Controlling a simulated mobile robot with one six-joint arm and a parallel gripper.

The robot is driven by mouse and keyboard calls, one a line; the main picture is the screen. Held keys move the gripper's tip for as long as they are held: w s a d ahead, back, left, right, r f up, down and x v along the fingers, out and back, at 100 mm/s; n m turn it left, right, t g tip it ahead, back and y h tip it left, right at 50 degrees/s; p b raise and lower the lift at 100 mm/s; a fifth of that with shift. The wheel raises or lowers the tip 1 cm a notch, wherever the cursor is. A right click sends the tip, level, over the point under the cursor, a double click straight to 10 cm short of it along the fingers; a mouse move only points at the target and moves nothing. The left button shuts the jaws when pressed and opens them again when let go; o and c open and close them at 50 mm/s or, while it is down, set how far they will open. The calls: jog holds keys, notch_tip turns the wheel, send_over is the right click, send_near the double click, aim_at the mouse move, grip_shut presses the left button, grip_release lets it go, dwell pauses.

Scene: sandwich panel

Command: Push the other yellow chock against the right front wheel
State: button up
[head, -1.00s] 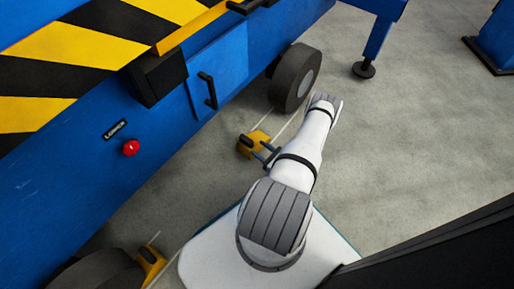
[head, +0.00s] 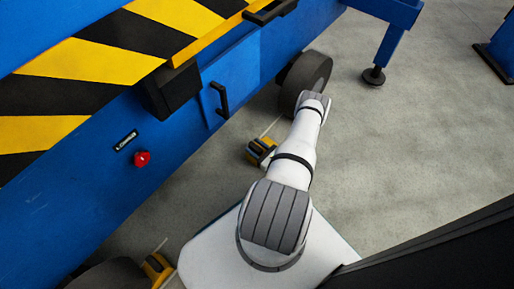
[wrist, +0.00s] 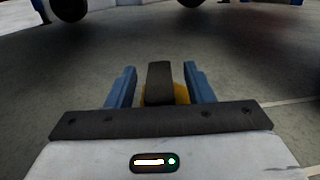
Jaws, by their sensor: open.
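The yellow chock (head: 260,152) sits on the floor beside the blue machine, short of the right front wheel (head: 308,75), with floor visible between them. In the wrist view the chock shows as a dark upright block with yellow (wrist: 181,94) behind it. My gripper (wrist: 157,79) is open, with one blue finger on each side of the dark block. I cannot tell whether the fingers touch it. In the head view my arm hides most of the gripper. Another yellow chock (head: 157,268) lies beside the left wheel (head: 105,276) at the lower left.
The blue machine side (head: 75,195) with a red button (head: 142,159) and a black handle runs along the left. A blue support leg (head: 385,50) stands beyond the wheel. Concrete floor (head: 420,130) is clear to the right.

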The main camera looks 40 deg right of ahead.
grip_shut()
dwell(0.4)
